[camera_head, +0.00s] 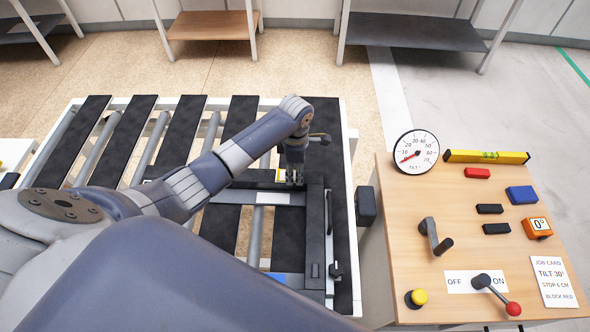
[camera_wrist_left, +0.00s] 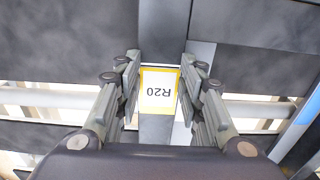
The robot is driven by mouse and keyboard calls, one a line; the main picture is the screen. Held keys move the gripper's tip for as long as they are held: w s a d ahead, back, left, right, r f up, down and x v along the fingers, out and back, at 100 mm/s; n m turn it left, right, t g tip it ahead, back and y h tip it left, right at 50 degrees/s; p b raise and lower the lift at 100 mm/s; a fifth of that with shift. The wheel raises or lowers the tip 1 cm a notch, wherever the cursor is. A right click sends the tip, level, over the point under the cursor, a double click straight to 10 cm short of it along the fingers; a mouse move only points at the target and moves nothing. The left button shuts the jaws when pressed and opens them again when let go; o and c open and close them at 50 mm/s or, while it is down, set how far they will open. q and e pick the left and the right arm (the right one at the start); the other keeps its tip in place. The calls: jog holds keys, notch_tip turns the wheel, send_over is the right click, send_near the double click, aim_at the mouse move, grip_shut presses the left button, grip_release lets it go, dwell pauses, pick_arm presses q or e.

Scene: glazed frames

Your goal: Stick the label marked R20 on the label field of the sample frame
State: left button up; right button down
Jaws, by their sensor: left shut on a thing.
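My left gripper (camera_head: 295,182) is over the dark frame structure (camera_head: 315,235) on the slatted bed. In the left wrist view the gripper (camera_wrist_left: 159,88) is shut on the label marked R20 (camera_wrist_left: 159,91), a white card with a yellow border. Its text is upside down in that view, and the fingers press its left and right edges. A pale rectangle (camera_head: 281,199) lies just below the gripper in the head view; I cannot tell for sure if it is the label field. I cannot tell whether the label touches the surface behind it. My right gripper is not in view.
A wooden panel (camera_head: 465,262) stands to the right, with a tilt dial (camera_head: 416,151), a yellow level (camera_head: 487,157), coloured blocks, a crank (camera_head: 435,237), an OFF/ON lever (camera_head: 495,292) and a job card (camera_head: 553,282). Dark slats and rollers lie left of the frame.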

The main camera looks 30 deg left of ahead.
aim_at(295, 175)
pick_arm(q)
jog(key=o, duration=0.7)
notch_tip(295, 175, up, 12)
jog(key=shift+f, duration=0.1)
dwell(0.3)
